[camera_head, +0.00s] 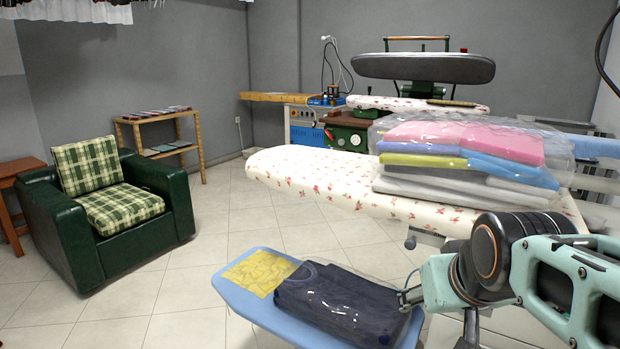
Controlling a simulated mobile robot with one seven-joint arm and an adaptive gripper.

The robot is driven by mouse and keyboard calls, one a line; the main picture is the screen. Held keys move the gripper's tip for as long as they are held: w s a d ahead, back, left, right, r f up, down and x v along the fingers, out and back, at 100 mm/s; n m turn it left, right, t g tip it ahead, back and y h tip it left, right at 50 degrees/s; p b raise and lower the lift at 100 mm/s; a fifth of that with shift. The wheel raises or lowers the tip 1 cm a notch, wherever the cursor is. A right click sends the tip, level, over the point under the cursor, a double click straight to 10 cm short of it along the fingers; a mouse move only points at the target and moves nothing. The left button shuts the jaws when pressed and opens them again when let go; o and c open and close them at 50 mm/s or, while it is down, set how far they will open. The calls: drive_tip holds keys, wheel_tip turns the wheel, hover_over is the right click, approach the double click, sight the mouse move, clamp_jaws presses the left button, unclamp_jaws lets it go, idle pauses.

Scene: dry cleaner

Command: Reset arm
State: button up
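My teal and black arm (487,262) reaches in from the lower right. Its visible end comes down beside the right edge of a small blue ironing board (240,298). A thin grey part (408,296) shows between the arm's end and a dark folded garment in clear plastic (335,305). I cannot make out two fingertips, nor whether this part touches the garment. Whether my gripper is open, shut or holding something does not show. The dark garment lies on the blue board, next to a yellow patterned cloth (260,271).
A flowered ironing board (310,172) bears a stack of plastic-wrapped folded clothes (465,160), close behind my arm. A pressing machine (425,68) stands behind. A green armchair (110,210) and a wooden shelf (165,140) stand left. The tiled floor between is clear.

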drive_tip(key=s+a+f+g+y+b, duration=0.1)
drive_tip(key=s+a+f+g+b, duration=0.1)
drive_tip(key=s+a+f, duration=0.4)
drive_tip(key=s, duration=0.3)
drive_tip(key=shift+s+f, duration=0.3)
drive_tip(key=shift+f, duration=0.05)
drive_tip(key=r+p, duration=1.2)
drive_tip(key=r, duration=0.1)
drive_tip(key=r+p, duration=1.2)
drive_tip(key=p, duration=0.1)
drive_tip(key=r+p, duration=1.3)
drive_tip(key=shift+w+r, duration=0.3)
drive_tip(key=shift+c, duration=0.2)
